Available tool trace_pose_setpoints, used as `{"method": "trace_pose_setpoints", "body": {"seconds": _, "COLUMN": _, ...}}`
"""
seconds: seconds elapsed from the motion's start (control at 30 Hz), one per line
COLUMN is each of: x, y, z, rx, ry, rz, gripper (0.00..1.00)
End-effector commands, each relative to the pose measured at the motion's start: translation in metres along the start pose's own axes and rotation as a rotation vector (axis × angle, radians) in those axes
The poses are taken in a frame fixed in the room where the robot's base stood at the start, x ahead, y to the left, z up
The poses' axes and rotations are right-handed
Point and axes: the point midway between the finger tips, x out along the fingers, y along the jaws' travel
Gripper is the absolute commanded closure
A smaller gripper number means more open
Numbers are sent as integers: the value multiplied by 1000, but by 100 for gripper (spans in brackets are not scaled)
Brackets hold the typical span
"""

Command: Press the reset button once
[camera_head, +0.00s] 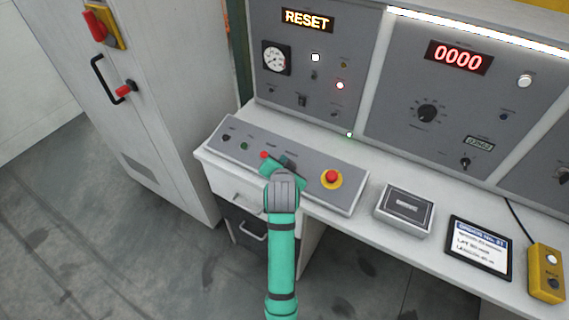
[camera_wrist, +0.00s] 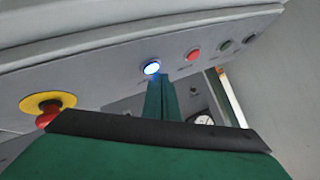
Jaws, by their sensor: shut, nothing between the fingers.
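The blue-lit button (camera_wrist: 152,67) sits on the sloped grey control panel (camera_wrist: 100,58) in the wrist view, in a row with a red button (camera_wrist: 194,54) and darker ones. In the head view my gripper (camera_head: 286,163) covers its place, between the red button (camera_head: 264,155) and the emergency stop (camera_head: 332,177). My gripper also shows in the wrist view (camera_wrist: 163,80), its fingers together and empty. Their tips are right beside the blue button; I cannot tell whether they touch it. An amber display (camera_head: 307,20) on the upright panel reads RESET.
The emergency stop is a red mushroom on a yellow ring, right of my gripper; it also shows in the wrist view (camera_wrist: 47,107). A grey box (camera_head: 404,209), a tablet (camera_head: 480,247) and a yellow pendant (camera_head: 546,272) lie farther right. A tall cabinet (camera_head: 160,90) stands left.

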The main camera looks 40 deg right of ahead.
Motion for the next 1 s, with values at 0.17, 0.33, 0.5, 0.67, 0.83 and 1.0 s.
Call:
{"method": "trace_pose_setpoints", "body": {"seconds": 0.17, "x": 1, "y": 2, "z": 0, "rx": 1, "ry": 1, "rz": 2, "gripper": 100}}
{"method": "trace_pose_setpoints", "body": {"seconds": 0.33, "x": 1, "y": 3, "z": -1, "rx": 2, "ry": 2, "rz": 3, "gripper": 100}}
{"method": "trace_pose_setpoints", "body": {"seconds": 0.5, "x": 2, "y": 3, "z": 0, "rx": 2, "ry": 2, "rz": 2, "gripper": 100}}
{"method": "trace_pose_setpoints", "body": {"seconds": 0.67, "x": 3, "y": 2, "z": 2, "rx": 0, "ry": 0, "rz": 0, "gripper": 100}}
{"method": "trace_pose_setpoints", "body": {"seconds": 0.83, "x": 4, "y": 2, "z": 4, "rx": -2, "ry": -1, "rz": -2, "gripper": 100}}
{"method": "trace_pose_setpoints", "body": {"seconds": 1.0, "x": 5, "y": 2, "z": 5, "rx": -2, "ry": -1, "rz": -2, "gripper": 100}}
